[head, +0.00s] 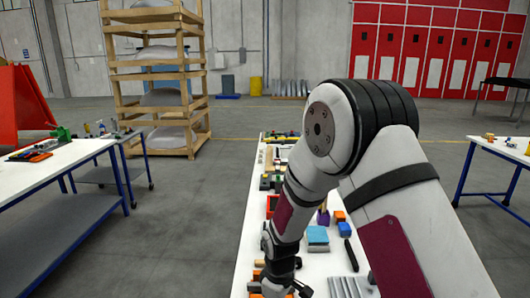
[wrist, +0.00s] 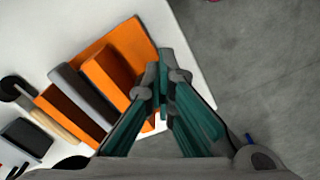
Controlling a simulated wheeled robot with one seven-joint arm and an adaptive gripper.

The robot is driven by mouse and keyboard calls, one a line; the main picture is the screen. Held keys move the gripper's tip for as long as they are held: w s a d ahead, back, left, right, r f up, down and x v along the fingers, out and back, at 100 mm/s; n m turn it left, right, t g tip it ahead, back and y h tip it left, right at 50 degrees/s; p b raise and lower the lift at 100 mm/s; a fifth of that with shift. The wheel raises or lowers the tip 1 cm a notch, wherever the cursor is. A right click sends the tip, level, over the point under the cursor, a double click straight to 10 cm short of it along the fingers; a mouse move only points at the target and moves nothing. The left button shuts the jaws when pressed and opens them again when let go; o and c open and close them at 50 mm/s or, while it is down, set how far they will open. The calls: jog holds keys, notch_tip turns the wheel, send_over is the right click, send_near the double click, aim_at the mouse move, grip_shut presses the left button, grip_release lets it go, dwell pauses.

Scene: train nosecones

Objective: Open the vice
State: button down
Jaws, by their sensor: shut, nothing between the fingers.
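In the wrist view, an orange block-shaped tool (wrist: 128,48) with a dark grey bar (wrist: 80,92) across it lies near the corner of the white table (wrist: 180,20); it looks like the vice. Its parts stand close to one another, and I cannot tell how far its jaws are apart. My gripper (wrist: 165,72) is shut and empty, with its fingertips over or beside the tool's right edge. I cannot tell whether they touch it. In the head view my gripper (head: 280,287) is low at the bottom edge, with the vice mostly hidden there.
A black box-shaped item (wrist: 27,137) lies left of the tool. Another table (head: 60,160) stands left. Grey floor (wrist: 265,75) is clear beyond the table edge.

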jog(key=shift+w+d+f, duration=0.2)
jog(key=shift+d+f, duration=0.15)
jog(key=shift+f, duration=0.1)
jog(key=shift+w+d+b, duration=0.3)
jog(key=shift+w+b, duration=0.05)
jog(key=shift+w+d, duration=0.2)
jog(key=shift+w, duration=0.15)
jog(key=shift+w+b, duration=0.2)
jog(key=shift+b, duration=0.1)
jog(key=shift+d, duration=0.2)
jog(key=shift+s+d+r, duration=0.1)
jog(key=shift+d, duration=0.1)
notch_tip(320, 180, up, 6)
jog(key=p, duration=0.2)
jog(key=shift+a, duration=0.25)
jog(key=shift+s, duration=0.1)
